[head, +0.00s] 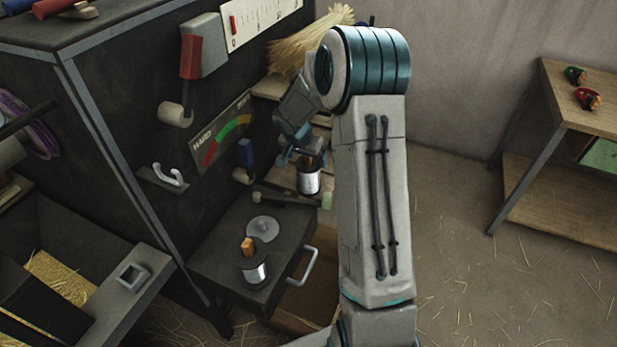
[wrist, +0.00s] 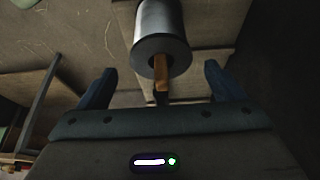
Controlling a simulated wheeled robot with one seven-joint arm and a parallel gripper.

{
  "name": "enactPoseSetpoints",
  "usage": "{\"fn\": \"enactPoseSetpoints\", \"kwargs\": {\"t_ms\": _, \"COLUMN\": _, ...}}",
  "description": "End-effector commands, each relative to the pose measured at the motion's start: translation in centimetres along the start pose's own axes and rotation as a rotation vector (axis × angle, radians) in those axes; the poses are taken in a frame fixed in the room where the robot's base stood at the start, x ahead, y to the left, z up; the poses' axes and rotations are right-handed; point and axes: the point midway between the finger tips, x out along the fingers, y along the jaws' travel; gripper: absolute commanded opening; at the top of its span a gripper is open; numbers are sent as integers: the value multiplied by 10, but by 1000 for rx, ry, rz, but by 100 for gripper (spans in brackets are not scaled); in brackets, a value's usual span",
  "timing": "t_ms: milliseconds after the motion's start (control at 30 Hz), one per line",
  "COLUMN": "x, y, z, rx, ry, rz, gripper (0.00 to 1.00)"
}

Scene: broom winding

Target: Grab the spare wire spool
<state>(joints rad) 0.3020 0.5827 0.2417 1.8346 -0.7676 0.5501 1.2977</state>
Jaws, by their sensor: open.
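A wire spool (head: 309,181) with dark flanges, silvery wire and an orange-brown peg on top stands at a wooden shelf beside the machine. It also shows in the wrist view (wrist: 163,28), just beyond the fingertips, with its peg pointing toward my palm. My gripper (head: 302,158) is open at the peg; in the wrist view my gripper (wrist: 160,70) has one blue finger on each side of the peg, with gaps showing. My arm hides part of the shelf. A second similar spool (head: 253,270) with an orange peg stands on the machine's dark ledge.
The dark machine (head: 130,100) with a coloured dial (head: 222,132) stands close left of my gripper. Its ledge (head: 215,262) has a metal handle (head: 304,266). A broom head (head: 305,42) lies behind. A wooden table (head: 590,100) stands right, with open floor between.

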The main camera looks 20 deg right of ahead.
Motion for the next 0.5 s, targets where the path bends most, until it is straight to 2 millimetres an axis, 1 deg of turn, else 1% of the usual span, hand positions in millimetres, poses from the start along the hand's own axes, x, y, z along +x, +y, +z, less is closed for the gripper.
{"fn": "enactPoseSetpoints", "kwargs": {"t_ms": 33, "x": 5, "y": 0, "z": 0, "rx": 0, "ry": -1, "rz": 0, "gripper": 88}}
{"fn": "enactPoseSetpoints", "kwargs": {"t_ms": 167, "x": 12, "y": 0, "z": 0, "rx": -1, "ry": 0, "rz": 0, "gripper": 88}}
{"fn": "enactPoseSetpoints", "kwargs": {"t_ms": 500, "x": 55, "y": -1, "z": 0, "rx": 0, "ry": -1, "rz": 0, "gripper": 88}}
